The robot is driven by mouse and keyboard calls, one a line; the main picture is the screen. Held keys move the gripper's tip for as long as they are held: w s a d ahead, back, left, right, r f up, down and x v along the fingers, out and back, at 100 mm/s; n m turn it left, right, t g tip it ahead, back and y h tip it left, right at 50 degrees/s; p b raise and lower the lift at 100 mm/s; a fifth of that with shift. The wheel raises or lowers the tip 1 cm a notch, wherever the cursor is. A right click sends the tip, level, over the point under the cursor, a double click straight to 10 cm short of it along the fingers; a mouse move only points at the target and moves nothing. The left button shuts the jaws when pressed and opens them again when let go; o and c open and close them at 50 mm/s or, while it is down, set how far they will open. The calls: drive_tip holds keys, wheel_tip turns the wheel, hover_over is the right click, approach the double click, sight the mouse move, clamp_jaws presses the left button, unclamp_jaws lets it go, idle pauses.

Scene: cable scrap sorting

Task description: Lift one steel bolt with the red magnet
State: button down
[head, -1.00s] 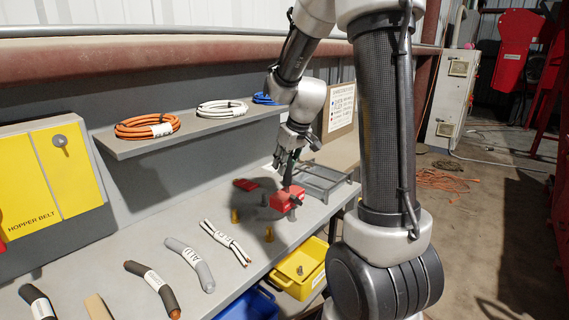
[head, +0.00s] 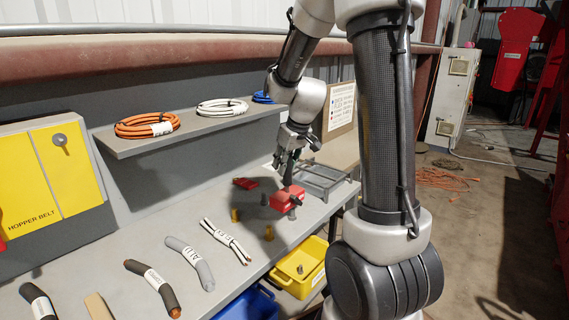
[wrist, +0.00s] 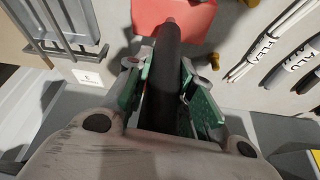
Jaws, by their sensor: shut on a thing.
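The red magnet (head: 285,199) is a red block with a black handle. It is just above the bench top near its front edge, and it also shows at the top of the wrist view (wrist: 172,16). My gripper (wrist: 163,80) is shut on the black handle, with a green-lined finger on each side. A grey steel bolt (head: 292,214) stands upright under the magnet's front side; I cannot tell whether they touch. Another grey bolt (head: 264,199) stands just left of the magnet. Brass-coloured pieces (head: 268,233) stand nearby.
A grey metal tray (head: 322,178) lies behind and right of the magnet. A flat red piece (head: 245,183) lies to the left. A yellow bin (head: 299,290) hangs below the front edge. Labelled cable pieces (head: 225,240) lie along the bench.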

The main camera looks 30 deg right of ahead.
drive_tip(key=shift+f, duration=0.25)
idle(0.7)
drive_tip(key=shift+w+r, duration=0.1)
wheel_tip(320, 180, up, 9)
idle(2.0)
idle(0.6)
